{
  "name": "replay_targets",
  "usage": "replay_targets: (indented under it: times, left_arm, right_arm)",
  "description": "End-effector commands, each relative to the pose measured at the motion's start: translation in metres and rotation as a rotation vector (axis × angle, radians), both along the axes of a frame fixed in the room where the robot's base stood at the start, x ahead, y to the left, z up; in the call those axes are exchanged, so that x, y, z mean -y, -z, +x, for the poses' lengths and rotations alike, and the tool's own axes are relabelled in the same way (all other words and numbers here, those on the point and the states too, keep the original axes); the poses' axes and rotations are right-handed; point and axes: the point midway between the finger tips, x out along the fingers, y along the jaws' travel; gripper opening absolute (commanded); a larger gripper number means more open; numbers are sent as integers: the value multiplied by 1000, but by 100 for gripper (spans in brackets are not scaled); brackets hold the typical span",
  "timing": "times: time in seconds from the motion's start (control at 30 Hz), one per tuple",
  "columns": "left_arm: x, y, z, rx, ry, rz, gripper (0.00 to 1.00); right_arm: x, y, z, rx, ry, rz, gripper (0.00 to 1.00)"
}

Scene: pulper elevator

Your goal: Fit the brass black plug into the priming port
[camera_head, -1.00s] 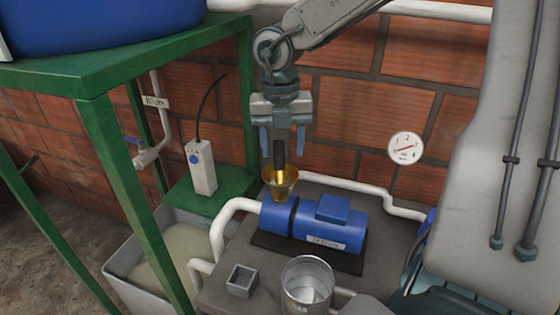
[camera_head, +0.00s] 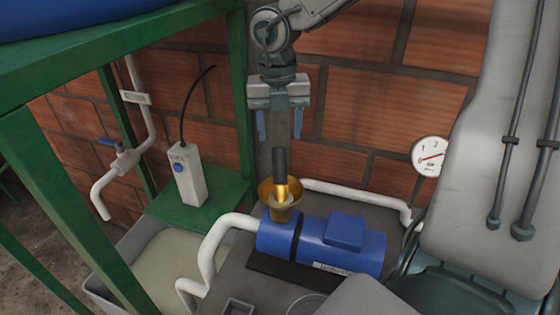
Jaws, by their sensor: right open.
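The plug (camera_head: 281,166) stands upright, its black shaft on top and its brass lower end inside a gold funnel-shaped cup. This cup (camera_head: 268,191) sits over the left end of the blue pump (camera_head: 340,245), where the priming port seems to be; the port itself is hidden. How deep the plug sits cannot be told. My right gripper (camera_head: 280,138) points down directly above the plug, open and empty. My left gripper is not in view.
A white pipe (camera_head: 208,258) bends down left of the pump. A grey switch box (camera_head: 188,178) stands on the green frame's shelf (camera_head: 225,192). A pressure gauge (camera_head: 430,157) is at the right by the brick wall. A small square holder (camera_head: 238,307) lies in front.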

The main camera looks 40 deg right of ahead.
Motion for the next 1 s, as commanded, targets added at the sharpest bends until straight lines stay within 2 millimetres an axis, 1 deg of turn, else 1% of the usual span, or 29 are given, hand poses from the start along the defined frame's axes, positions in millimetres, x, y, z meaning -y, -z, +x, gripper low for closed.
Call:
replay_targets:
  times: [0.03, 0.1, 0.27, 0.33, 0.47, 0.57, 0.6, 0.7, 0.8, 1.0]
  left_arm:
    - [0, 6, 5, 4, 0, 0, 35]
    - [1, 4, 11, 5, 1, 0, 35]
    - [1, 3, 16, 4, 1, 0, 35]
    - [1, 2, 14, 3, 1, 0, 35]
    - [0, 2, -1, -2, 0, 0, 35]
    - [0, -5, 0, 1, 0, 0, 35]
    - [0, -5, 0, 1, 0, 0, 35]
    - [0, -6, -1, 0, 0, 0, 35]
    - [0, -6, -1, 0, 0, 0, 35]
    - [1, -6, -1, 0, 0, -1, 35]
  right_arm:
    - [0, 12, 0, -2, 0, 1, 53]
    - [0, 21, -1, -3, 0, 1, 53]
    - [0, 29, -1, -1, 0, 0, 53]
    - [0, 32, -1, -3, 0, 0, 53]
    - [-3, 45, -4, -7, -2, 2, 53]
    - [-5, 59, -6, -7, -1, 1, 53]
    - [-5, 65, -5, -5, 0, 2, 53]
    - [-4, 76, -5, -4, 1, 2, 53]
    - [-4, 80, -5, -2, -1, 1, 53]
    - [-4, 81, -5, -1, 0, 1, 53]
